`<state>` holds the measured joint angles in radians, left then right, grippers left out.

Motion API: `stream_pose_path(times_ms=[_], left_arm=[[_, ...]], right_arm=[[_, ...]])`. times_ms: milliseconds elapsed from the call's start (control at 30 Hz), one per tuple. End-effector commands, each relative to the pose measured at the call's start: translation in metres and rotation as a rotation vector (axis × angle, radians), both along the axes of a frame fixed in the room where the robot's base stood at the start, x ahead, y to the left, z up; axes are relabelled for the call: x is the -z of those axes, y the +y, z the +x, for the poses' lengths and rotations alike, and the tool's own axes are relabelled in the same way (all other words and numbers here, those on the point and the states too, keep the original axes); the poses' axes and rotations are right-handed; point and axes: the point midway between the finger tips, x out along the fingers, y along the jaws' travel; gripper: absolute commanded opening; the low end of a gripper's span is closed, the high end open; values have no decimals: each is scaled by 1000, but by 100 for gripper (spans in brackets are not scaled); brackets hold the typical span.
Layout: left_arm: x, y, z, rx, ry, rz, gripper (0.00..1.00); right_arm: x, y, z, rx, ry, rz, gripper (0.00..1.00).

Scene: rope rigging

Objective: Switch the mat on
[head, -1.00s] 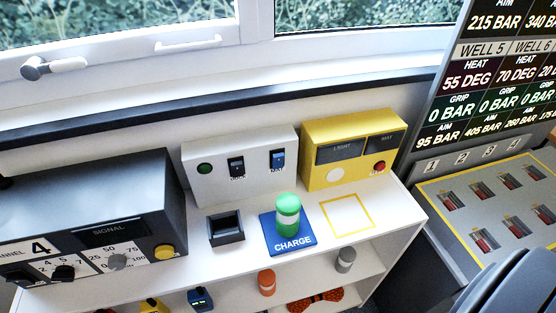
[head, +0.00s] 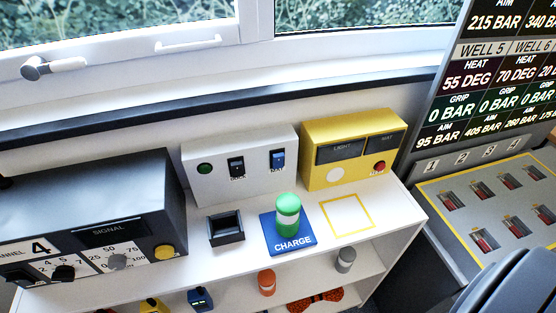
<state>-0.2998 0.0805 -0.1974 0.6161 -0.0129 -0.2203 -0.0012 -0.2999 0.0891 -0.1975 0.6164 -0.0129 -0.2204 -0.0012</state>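The blue mat (head: 293,243), lettered CHARGE, lies on the white shelf top. The labels under the switches are small; the blue one seems to read MAT. I cannot tell either switch's position for sure. Neither of my grippers is in view.
A yellow box (head: 350,162) with LIGHT and a second dark panel, a white disc and a red button stands right of the switch box. A black dock (head: 226,229) and a yellow square outline (head: 347,217) flank the mat. A dark SIGNAL box (head: 90,200) stands left.

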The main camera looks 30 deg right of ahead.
Motion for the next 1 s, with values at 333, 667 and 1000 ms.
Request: stream_pose_path(times_ms=[333,667,1000], left_arm=[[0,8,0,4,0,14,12],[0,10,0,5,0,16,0],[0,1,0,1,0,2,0]], right_arm=[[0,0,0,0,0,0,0],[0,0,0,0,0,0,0],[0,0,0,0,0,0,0]])
